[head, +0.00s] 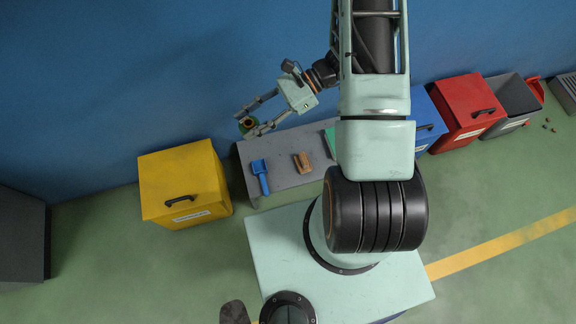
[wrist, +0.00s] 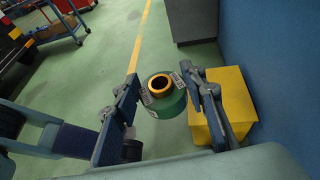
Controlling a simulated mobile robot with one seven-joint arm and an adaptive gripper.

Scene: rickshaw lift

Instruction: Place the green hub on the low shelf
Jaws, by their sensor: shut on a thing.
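The green hub (wrist: 166,102) has an orange ring around a dark bore at one end. In the wrist view it sits between my two fingertips. My gripper (wrist: 162,88) is shut on it and holds it in the air. In the head view my gripper (head: 248,126) is by the blue wall, left of and above the grey low shelf (head: 280,144), and the hub (head: 246,123) shows small at its fingertips. The shelf is partly hidden by my arm.
A blue scoop (head: 260,176), a brown block (head: 302,162) and a partly hidden green item (head: 330,140) lie on the grey shelf. A yellow bin (head: 184,184) stands to its left. Blue (head: 425,118), red (head: 465,108) and grey (head: 512,104) bins stand to its right.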

